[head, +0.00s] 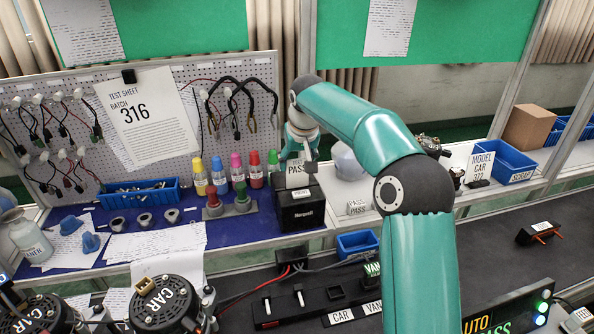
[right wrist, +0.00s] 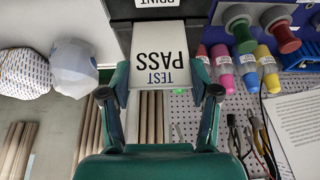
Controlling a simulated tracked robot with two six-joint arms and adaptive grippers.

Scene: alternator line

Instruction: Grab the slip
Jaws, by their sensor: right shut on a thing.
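The printer's dark body and "PRINT" label also show at the top of the right wrist view (right wrist: 165,8). My right gripper (head: 300,163) is above the printer, shut on the slip, with a finger on each side of it in the right wrist view (right wrist: 158,92). My left gripper is not in view.
Coloured bottles (head: 238,178) and a red and green button box (head: 228,206) stand left of the printer. A pegboard (head: 180,90) with hanging cables rises behind. A white rounded object (head: 347,160) is to the right. The black conveyor (head: 500,240) runs in front.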

